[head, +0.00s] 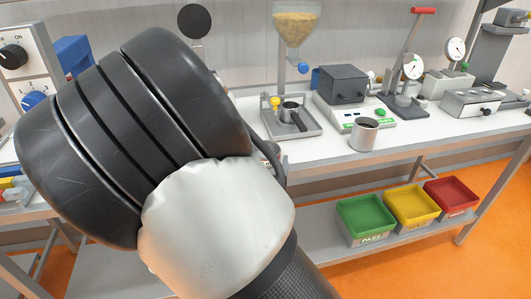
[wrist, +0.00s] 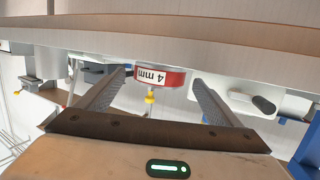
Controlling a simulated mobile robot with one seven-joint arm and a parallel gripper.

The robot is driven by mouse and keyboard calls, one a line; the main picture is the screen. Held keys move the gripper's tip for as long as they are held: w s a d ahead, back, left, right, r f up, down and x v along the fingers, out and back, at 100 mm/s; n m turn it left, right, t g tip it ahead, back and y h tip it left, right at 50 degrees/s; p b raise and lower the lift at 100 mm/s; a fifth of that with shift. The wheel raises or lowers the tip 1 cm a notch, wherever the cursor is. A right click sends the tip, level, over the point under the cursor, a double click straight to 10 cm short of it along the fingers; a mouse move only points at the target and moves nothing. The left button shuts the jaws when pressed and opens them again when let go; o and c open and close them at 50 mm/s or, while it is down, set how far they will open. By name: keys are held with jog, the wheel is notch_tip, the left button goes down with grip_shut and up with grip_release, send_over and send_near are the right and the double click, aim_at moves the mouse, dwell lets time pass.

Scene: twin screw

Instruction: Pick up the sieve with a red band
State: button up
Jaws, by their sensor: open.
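The sieve's red band (wrist: 174,78) shows in the wrist view with a white "4 mm" label on it. It sits in the upper middle, between the far ends of my gripper's two grey fingers (wrist: 160,80). The fingers are spread wide, with a gap on each side of the band, so my gripper is open and empty. I cannot tell how far the band lies beyond the fingertips. Most of the sieve's body cannot be made out. In the head view my arm fills the left and middle, and neither the gripper nor the red-banded sieve can be seen there.
A wood-coloured surface (wrist: 190,32) crosses the top of the wrist view. In the head view, the white bench holds a grain hopper (head: 296,28), a tray (head: 308,128), a metal cup (head: 364,133) and dial gauges. Green (head: 364,216), yellow and red bins stand on the lower shelf.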

aim_at(267, 145)
jog(key=b+x, duration=0.1)
jog(key=x, duration=0.4)
jog(key=shift+w+r, duration=0.1)
jog(key=shift+r, duration=0.05)
jog(key=shift+d, duration=0.1)
jog(key=shift+c, duration=0.3)
jog(key=c, duration=1.1)
